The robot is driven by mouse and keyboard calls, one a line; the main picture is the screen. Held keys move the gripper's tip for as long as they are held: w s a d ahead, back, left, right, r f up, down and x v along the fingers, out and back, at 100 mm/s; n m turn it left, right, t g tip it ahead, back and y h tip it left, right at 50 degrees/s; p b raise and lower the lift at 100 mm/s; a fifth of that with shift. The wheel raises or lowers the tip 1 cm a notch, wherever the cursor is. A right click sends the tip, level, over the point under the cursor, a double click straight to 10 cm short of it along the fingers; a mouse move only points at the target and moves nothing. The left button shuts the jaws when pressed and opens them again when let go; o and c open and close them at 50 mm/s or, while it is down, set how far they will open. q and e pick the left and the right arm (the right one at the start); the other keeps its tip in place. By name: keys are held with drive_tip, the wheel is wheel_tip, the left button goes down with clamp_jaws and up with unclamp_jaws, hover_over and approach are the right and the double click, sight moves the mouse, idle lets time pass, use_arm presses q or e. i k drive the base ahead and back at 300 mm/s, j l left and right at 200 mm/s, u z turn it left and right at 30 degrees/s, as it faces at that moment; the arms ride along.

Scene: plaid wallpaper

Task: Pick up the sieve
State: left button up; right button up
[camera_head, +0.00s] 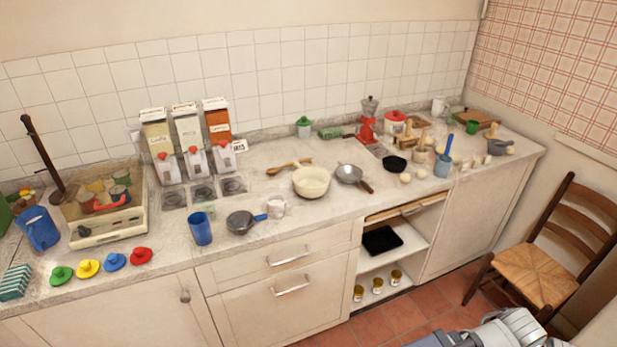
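A round grey metal sieve (349,174) with a dark brown handle lies on the counter (330,200), right of the middle of the view. Its handle points toward the front right. A cream bowl (311,182) stands close to its left. A grey pan-like vessel (239,222) with a blue handle lies farther left, near the front edge; I cannot tell if it is a pan or another strainer. Grey and white parts of my own body show at the bottom right. Neither of my grippers is in view, and nothing touches the sieve.
A black pan (395,164) and several pale round items lie right of the sieve. A chair (548,250) stands at right.

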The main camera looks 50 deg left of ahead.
sight(349, 175)
drive_tip(key=u, duration=1.45)
